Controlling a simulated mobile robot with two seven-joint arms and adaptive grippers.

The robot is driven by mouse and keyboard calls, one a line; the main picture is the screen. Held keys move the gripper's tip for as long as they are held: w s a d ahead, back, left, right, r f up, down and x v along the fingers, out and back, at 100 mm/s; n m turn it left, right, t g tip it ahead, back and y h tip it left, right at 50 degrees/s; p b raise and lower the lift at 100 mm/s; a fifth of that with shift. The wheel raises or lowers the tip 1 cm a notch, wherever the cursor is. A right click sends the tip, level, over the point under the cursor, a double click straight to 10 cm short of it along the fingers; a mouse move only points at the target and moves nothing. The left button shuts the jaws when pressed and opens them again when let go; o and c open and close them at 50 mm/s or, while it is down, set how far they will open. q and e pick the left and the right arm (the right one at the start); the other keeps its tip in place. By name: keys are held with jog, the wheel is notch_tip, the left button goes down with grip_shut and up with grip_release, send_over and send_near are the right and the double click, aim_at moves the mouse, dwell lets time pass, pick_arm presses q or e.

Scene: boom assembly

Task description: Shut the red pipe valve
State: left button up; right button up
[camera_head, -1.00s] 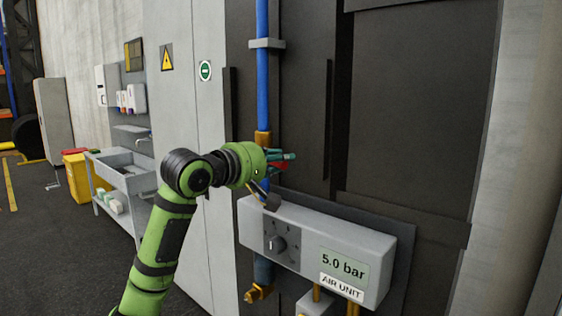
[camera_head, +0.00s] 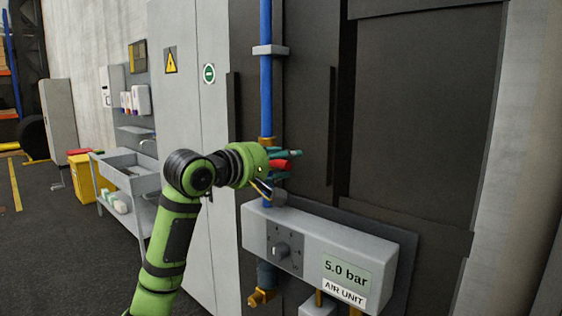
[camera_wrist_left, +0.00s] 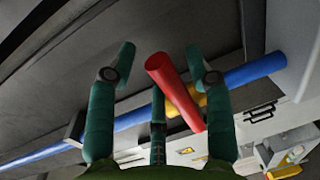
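The red valve handle (camera_head: 281,166) is on the blue pipe (camera_head: 266,95), at its brass fitting (camera_head: 265,142). My left gripper (camera_head: 290,164) is at the handle, its teal fingers above and below it. In the left wrist view the handle (camera_wrist_left: 172,84) stands tilted between the outer fingers, with the third finger (camera_wrist_left: 158,120) beside it. A clear gap separates the handle from the left finger. It lies nearer the right finger; I cannot tell if they touch. The fingers are spread. My wrist hides part of the fitting. My right gripper is in neither view.
The grey air unit box (camera_head: 320,244) with its dial (camera_head: 281,250) and a 5.0 bar display juts out just below my left gripper. A dark panel (camera_head: 420,110) stands behind.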

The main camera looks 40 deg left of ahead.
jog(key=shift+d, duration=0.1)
pick_arm(q)
jog(key=s+r, duration=0.1)
jog(key=s, duration=1.1)
jog(key=shift+a, duration=0.45)
jog(key=shift+r, duration=0.1)
